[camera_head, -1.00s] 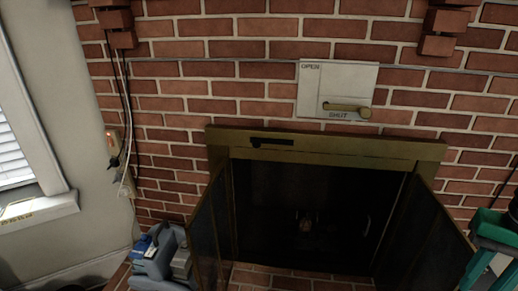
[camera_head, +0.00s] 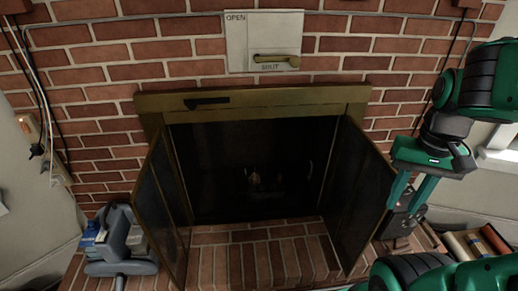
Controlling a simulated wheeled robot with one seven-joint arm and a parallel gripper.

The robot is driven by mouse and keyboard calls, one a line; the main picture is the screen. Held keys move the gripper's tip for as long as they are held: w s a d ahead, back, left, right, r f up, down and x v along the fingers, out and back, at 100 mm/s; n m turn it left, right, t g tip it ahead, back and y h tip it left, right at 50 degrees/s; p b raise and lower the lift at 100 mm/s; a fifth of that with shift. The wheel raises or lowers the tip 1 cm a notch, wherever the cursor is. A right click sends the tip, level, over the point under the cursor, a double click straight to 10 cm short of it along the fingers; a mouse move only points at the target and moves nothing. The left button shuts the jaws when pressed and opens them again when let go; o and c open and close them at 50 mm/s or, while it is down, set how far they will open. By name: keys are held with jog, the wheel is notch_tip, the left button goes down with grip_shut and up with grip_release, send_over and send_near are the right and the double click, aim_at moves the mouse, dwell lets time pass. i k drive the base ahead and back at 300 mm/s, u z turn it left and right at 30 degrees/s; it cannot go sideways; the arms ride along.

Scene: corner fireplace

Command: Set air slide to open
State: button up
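The brass fireplace frame (camera_head: 290,100) has a narrow dark slot in its top bar. A small dark slide (camera_head: 207,102) with a knob at its left end sits in the left part of that bar; no label shows on it. My gripper (camera_head: 403,207) is at the right, pointing down, well right of and lower in the picture than the slide. Its two green fingers are apart with nothing between them.
A plate (camera_head: 240,40) marked OPEN and SHUT, with a brass lever at SHUT, is on the brick wall above. Both fireplace doors, left (camera_head: 162,205) and right (camera_head: 355,185), stand swung outward. A grey appliance (camera_head: 125,245) stands at left, books (camera_head: 475,242) at right.

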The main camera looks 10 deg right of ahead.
aim_at(192, 105)
jog(key=z, duration=1)
jog(key=k, duration=0.45)
jog(key=u, duration=1.4)
jog(key=i, duration=0.5)
jog(key=z, duration=0.05)
